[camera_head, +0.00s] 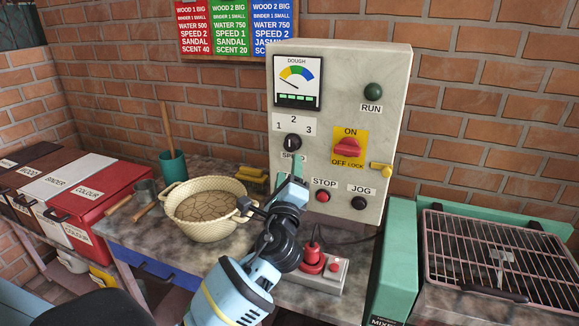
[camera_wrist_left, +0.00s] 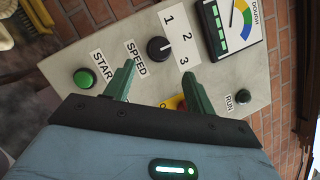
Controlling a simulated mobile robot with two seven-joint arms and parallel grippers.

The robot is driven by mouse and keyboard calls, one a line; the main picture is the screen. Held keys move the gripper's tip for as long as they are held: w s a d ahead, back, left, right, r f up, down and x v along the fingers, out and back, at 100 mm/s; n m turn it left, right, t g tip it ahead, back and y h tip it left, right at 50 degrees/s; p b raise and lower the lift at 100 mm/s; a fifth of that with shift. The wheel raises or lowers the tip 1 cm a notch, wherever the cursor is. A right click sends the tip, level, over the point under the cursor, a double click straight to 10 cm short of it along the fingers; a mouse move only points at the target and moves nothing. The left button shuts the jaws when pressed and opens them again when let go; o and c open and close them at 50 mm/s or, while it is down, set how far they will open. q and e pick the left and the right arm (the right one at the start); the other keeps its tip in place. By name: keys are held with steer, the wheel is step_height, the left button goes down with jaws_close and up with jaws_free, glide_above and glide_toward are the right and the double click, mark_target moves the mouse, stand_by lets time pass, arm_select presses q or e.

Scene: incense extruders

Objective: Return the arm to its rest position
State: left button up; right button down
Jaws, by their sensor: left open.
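My left arm comes up from the bottom of the head view. Its gripper (camera_head: 290,175) is in front of the lower left of the grey control panel (camera_head: 335,85), covering the area below the speed knob (camera_head: 292,142). In the left wrist view the gripper (camera_wrist_left: 160,75) has two green fingers spread apart with nothing between them. The speed knob also shows there (camera_wrist_left: 160,49), beyond the fingertips, with a green start button (camera_wrist_left: 85,78) to the left. I cannot tell whether a fingertip touches the panel. My right gripper is not in view.
A cream basin (camera_head: 205,225) of brown dough stands on the counter left of my arm. A green machine with a wire grille (camera_head: 500,255) is at the right. Red and white bins (camera_head: 80,205) stand left.

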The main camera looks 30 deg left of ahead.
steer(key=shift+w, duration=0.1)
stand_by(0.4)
